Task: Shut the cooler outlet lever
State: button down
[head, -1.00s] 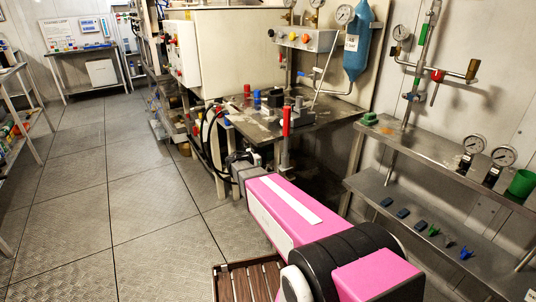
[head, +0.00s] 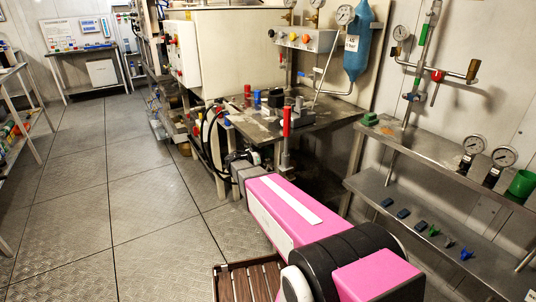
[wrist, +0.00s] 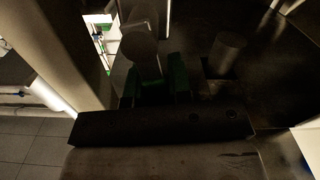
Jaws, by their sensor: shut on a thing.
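In the wrist view my gripper (wrist: 155,90) is shut on a green part, seen in dim light, that looks like the lever (wrist: 179,73). Green shows at both sides of a grey rounded post (wrist: 141,47) just beyond the fingers. How far the lever is turned cannot be told. In the head view my pink arm reaches to the front left corner of the steel bench, and its end is low beside the bench. The fingertips and the lever cannot be made out there.
A steel bench (head: 325,116) with red and blue handles stands over my arm's end. Dark hoses hang at its left. A pale upright (wrist: 50,45) is close at the left in the wrist view. A shelf (head: 440,215) stands at the right. The floor (head: 140,200) at the left is clear.

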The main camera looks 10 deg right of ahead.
jog(key=w+a+f+n, duration=0.1)
jog(key=w+f+n, duration=0.3)
jog(key=n, duration=1.1)
jog(key=shift+a+f, duration=0.15)
jog(key=shift+f, duration=0.35)
jog(key=shift+n, duration=0.3)
jog(key=c, duration=1)
grip_release()
jog(key=shift+c, duration=0.2)
jog(key=v, duration=1.1)
